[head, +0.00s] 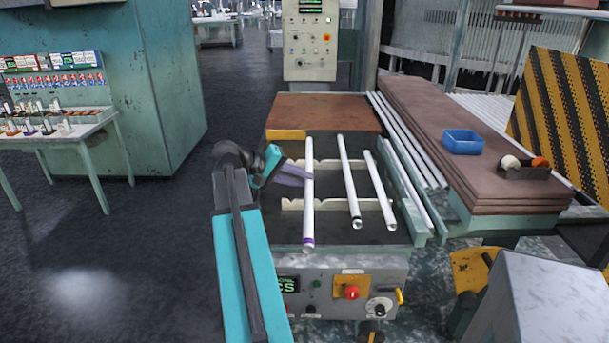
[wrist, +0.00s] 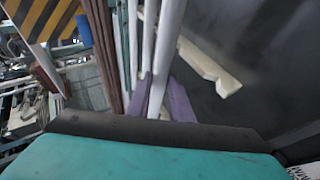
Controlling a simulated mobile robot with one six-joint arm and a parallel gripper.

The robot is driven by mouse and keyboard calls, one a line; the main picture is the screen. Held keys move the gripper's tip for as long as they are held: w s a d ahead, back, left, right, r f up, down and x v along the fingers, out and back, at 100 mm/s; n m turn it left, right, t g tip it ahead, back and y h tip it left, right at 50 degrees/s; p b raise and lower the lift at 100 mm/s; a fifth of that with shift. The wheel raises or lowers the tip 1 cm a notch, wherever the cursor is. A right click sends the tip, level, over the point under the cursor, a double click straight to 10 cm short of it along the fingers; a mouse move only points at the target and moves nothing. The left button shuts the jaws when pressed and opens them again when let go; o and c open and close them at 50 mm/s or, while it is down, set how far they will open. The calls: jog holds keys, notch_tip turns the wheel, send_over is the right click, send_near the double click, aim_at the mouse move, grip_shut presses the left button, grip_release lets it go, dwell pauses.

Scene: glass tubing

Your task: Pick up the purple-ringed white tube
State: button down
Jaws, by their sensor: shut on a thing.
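The purple-ringed white tube (head: 308,205) is the leftmost of three white tubes at the cream notched supports (head: 378,205); its purple ring is at the near end. My gripper (head: 303,174) reaches in from the left, its purple fingers shut on this tube around its middle. In the wrist view the fingers (wrist: 163,95) lie on both sides of a white tube (wrist: 167,45). I cannot tell whether the tube rests on the supports or is just above them. A middle tube (head: 349,180) with a dark ring and a right tube (head: 378,188) lie apart from it.
A control panel (head: 335,290) with a red button is below the supports. A brown board (head: 325,113) lies behind. To the right, more rods (head: 405,140) lie beside a brown bench (head: 430,120) with a blue bin (head: 462,142). Open floor is at left.

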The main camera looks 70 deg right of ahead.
jog(key=shift+a, duration=0.55)
jog(key=shift+r, duration=0.1)
